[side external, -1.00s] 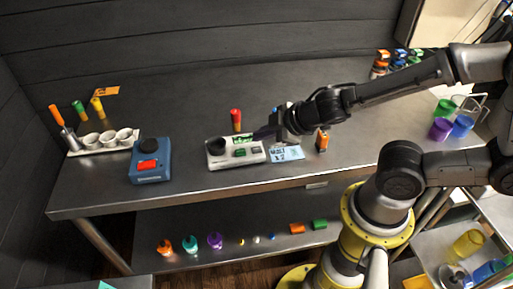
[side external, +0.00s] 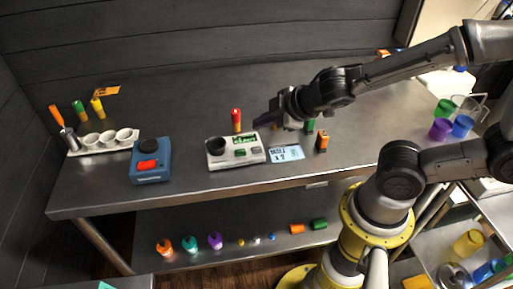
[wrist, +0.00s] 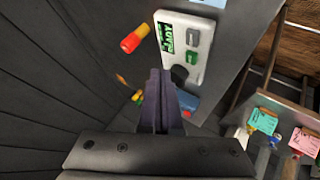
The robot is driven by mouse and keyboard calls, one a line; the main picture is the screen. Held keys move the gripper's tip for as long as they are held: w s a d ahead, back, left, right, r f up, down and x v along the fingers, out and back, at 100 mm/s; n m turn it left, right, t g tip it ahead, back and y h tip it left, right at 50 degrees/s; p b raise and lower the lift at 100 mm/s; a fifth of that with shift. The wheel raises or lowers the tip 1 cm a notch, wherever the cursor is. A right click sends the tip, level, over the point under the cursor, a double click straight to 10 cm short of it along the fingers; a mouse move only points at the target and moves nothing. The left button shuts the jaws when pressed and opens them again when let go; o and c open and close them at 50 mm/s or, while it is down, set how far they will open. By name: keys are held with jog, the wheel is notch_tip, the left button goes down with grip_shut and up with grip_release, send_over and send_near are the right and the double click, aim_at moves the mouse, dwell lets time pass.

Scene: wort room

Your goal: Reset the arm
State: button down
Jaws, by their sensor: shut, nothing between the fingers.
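My gripper (side external: 264,121) is shut and empty. In the side view it is over the table (side external: 200,95), above and behind the right end of a white device with a dark round top and green buttons (side external: 222,162). Its dark fingers also show pressed together in the wrist view (wrist: 160,84), with the white device (wrist: 190,28) beyond them to the upper right. A red-capped tube (side external: 236,116) stands left of my gripper; it also shows in the wrist view (wrist: 136,38). My arm extends to the upper right.
A blue device with a red panel (side external: 150,172) and a rack of white cups (side external: 76,152) stand at left. A pale blue card (side external: 287,154) and an orange tube (side external: 322,142) are right of the white device. Coloured cups (side external: 440,129) are at far right. The table's back middle is clear.

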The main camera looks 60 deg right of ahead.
jog(key=shift+d+r, duration=0.15)
jog(key=shift+d, duration=0.05)
jog(key=s+d+r+m+h, duration=0.1)
jog(key=s+d+r+m, duration=0.15)
jog(key=r, duration=0.25)
jog(key=s+d+r+m+h, duration=0.1)
jog(key=d+r+m, duration=0.1)
jog(key=r+m, duration=0.15)
jog(key=s+a+m+g+y, duration=0.2)
jog(key=s+a+g, duration=0.1)
jog(key=s, duration=0.8)
jog(key=shift+s+f+m+g, duration=0.15)
jog(key=shift+m+g, duration=0.15)
jog(key=shift+a, duration=0.1)
